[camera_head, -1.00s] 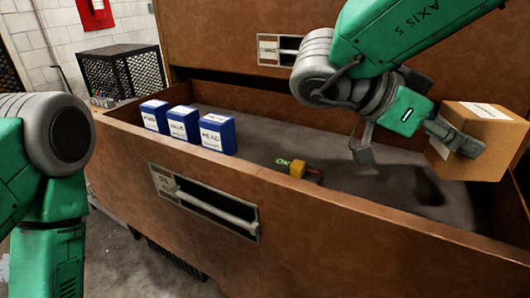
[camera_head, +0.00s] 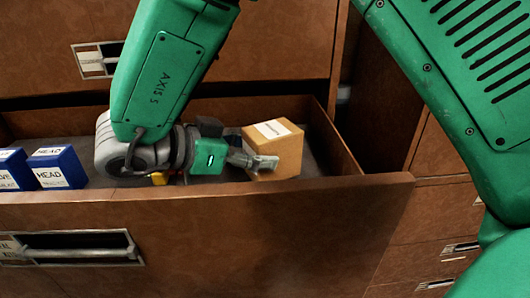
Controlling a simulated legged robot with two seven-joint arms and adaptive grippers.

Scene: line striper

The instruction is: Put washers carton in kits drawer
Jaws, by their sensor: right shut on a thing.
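The washers carton (camera_head: 287,146), a brown box with a white label on top, is at the right end of the open drawer (camera_head: 270,235), within its walls as seen from here. My right gripper (camera_head: 262,161) is shut on the carton from its left side, with one finger showing across the near face. The carton's underside is hidden, so I cannot tell whether it touches the drawer floor. The drawer's own label is not readable here. My left gripper is out of view.
Blue boxes (camera_head: 58,168) stand at the drawer's left. A small yellow thing (camera_head: 159,178) shows below my right wrist. A closed brown drawer (camera_head: 278,45) is behind and above. More closed drawers (camera_head: 440,225) are at the right.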

